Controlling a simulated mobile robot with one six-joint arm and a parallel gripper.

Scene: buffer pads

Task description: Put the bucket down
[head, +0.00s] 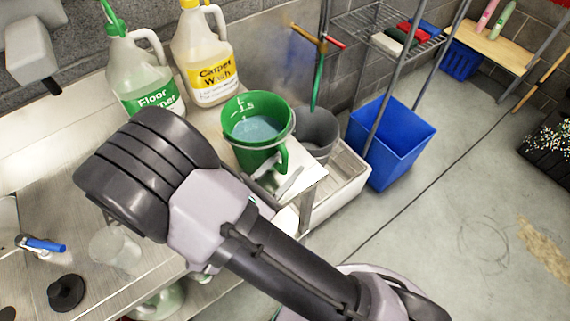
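A grey bucket (322,128) is partly hidden behind a green measuring jug (249,153) of bluish liquid. It seems to be at the white basin (347,184) beside the bench, but its base is hidden, so I cannot tell what it rests on. A larger blue square bin (393,155) stands upright on the floor to the right. My arm (290,268) crosses the lower middle of the view, its bent joint in front of the bench. My fingertips cannot be made out; the arm hides the area behind it. I see no grip on any of these containers.
Floor cleaner (140,85) and carpet wash (205,60) jugs stand at the back of the bench (35,215). A clear cup (115,250) and a black round item (66,292) are at front left. A wire rack stands behind the bin. Floor (430,240) is open at right.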

